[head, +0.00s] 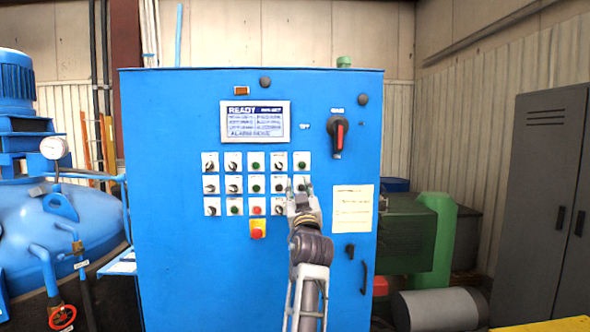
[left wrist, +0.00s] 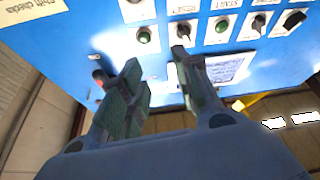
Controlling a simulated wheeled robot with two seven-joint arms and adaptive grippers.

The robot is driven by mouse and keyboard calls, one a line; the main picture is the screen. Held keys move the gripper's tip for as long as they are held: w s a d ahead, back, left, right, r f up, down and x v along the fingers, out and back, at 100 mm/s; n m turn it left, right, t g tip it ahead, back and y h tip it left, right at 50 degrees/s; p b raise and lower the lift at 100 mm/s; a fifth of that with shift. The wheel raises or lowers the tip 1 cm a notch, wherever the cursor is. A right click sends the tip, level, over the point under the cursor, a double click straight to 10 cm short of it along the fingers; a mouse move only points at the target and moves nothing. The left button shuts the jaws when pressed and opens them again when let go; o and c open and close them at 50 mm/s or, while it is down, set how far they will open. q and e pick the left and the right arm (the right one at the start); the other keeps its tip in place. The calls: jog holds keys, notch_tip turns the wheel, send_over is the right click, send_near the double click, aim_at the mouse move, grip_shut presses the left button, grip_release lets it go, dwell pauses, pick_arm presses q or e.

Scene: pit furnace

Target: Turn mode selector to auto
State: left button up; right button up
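The blue control cabinet (head: 160,130) stands upright ahead, with rows of small knobs and buttons on white plates. Several are black selector knobs, such as one at the upper left (head: 210,163); their labels are too small to read, so I cannot tell which is the mode selector. My left gripper (head: 302,186) is in front of the right side of these rows and hides part of them. In the left wrist view its two fingers (left wrist: 158,68) are apart with nothing between them. A black knob (left wrist: 183,31) shows just beyond one fingertip; contact cannot be told. My right gripper is not in view.
A display (head: 256,122) reading READY and a red-and-black rotary handle (head: 338,135) are above the rows. A red stop button (head: 257,233) is below. A yellow note (head: 352,208) is at right. Blue machinery (head: 80,230) stands left, a grey locker (head: 540,190) right.

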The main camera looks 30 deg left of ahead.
pick_arm(q)
jog(key=n+g, duration=0.1)
jog(key=n, duration=0.1)
jog(key=s+a+n+y, duration=0.1)
jog(key=n, duration=0.1)
jog(key=a+n+g+y, duration=0.1)
jog(key=n, duration=0.1)
jog(key=shift+s+a+f+g, duration=0.1)
jog(key=shift+s+a+g, duration=0.1)
jog(key=shift+s+g, duration=0.1)
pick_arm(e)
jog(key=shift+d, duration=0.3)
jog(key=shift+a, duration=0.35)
pick_arm(q)
jog(key=shift+w+a, duration=0.1)
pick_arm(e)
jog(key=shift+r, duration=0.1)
